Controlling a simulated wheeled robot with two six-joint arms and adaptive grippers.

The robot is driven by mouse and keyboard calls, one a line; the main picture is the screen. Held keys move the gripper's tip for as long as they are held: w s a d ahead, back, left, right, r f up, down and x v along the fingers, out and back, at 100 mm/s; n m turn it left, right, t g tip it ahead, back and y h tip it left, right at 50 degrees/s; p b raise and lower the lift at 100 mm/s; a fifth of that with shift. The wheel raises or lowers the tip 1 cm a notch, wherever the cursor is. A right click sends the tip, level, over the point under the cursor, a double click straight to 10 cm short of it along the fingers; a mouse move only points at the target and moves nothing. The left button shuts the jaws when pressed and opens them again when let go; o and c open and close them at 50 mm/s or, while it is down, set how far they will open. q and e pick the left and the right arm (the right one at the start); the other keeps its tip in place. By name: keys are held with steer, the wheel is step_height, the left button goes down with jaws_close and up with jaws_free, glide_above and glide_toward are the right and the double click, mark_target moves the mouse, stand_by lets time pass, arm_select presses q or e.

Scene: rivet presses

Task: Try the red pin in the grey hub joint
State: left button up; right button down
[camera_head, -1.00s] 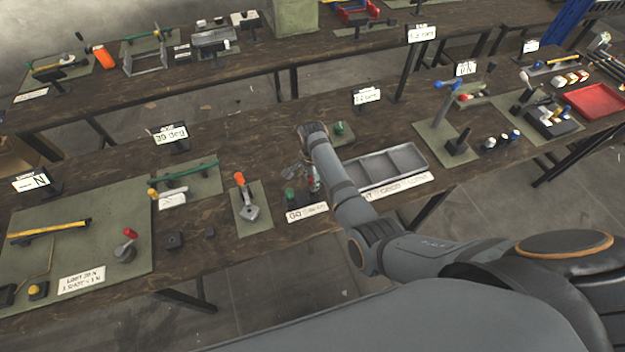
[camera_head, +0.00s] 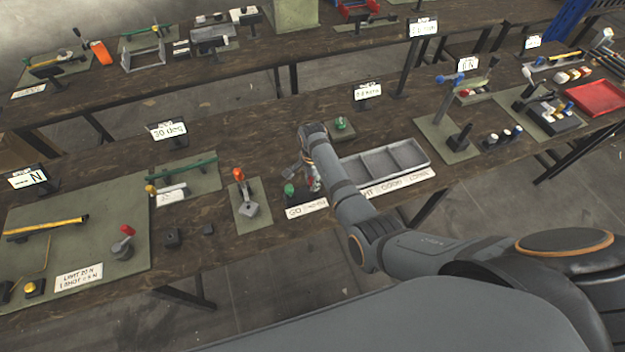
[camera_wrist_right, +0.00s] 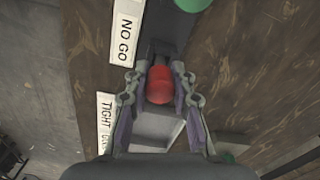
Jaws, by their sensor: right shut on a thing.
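My right gripper (camera_wrist_right: 160,92) is shut on the red pin (camera_wrist_right: 160,84), whose rounded red head shows between the fingers in the right wrist view. In the head view, this gripper (camera_head: 312,180) is at the near edge of the bench, just right of a green knob (camera_head: 289,190), partly hidden by my forearm. A dark part lies just beyond the red head; I cannot tell whether the pin sits in anything. A grey lever fixture (camera_head: 250,208) with an orange-red handle stands on a mat to the left; I cannot tell whether it is the grey hub joint. My left gripper is not in view.
A NO GO label (camera_wrist_right: 127,30) lies by the gripper. A grey three-compartment tray (camera_head: 425,152) is to the right, with a TIGHT/GOOD/LOOSE label in front. A green-knobbed piece (camera_head: 341,124) stands behind my arm. Sign posts (camera_head: 367,92) stand along the bench's back.

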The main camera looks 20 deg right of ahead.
steer(key=shift+f, duration=0.25)
steer(key=c, duration=1.1)
jaws_free()
steer(key=shift+o, duration=0.2)
step_height(320, 180, up, 12)
